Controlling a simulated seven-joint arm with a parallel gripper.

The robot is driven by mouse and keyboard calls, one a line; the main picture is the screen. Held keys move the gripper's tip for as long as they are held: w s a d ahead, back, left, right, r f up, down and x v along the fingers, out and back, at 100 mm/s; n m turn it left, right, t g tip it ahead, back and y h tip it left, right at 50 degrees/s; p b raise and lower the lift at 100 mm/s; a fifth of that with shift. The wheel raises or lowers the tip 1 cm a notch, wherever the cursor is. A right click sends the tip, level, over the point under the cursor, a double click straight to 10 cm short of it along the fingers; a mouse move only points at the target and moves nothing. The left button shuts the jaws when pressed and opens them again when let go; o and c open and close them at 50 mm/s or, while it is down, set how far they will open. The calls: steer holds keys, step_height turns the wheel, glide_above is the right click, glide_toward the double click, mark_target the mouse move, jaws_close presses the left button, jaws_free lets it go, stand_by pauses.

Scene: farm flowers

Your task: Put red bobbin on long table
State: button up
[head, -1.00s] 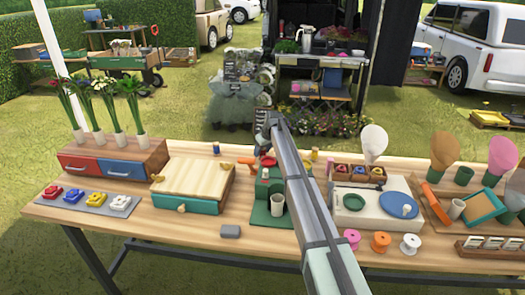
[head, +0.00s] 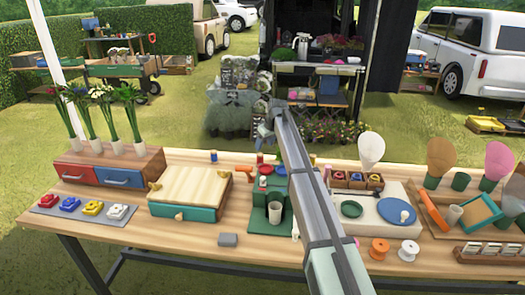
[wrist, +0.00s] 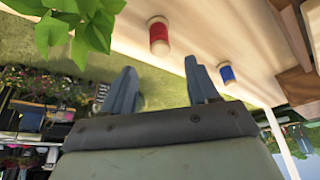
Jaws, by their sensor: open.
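A red bobbin (wrist: 158,35) stands on the long table (wrist: 115,22) near its far edge in the wrist view. In the head view, a small red shape (head: 260,158) at the back edge looks like it, partly crowded by other items. The wooden long table (head: 185,243) spans the head view. My gripper (wrist: 160,82) is open and empty, its fingers apart and seen against the grass past the table edge. The red bobbin is beyond the fingertips, not between them. In the head view my gripper (head: 263,132) is small at the arm's far end.
A blue bobbin (wrist: 226,73) stands near the red one. Green leaves (wrist: 75,22) hang close at upper left in the wrist view. Orange (head: 378,248) and white (head: 408,250) spools stand at the front. A green stand (head: 262,215) is left of my arm.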

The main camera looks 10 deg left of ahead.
steer(key=shift+v, duration=1.05)
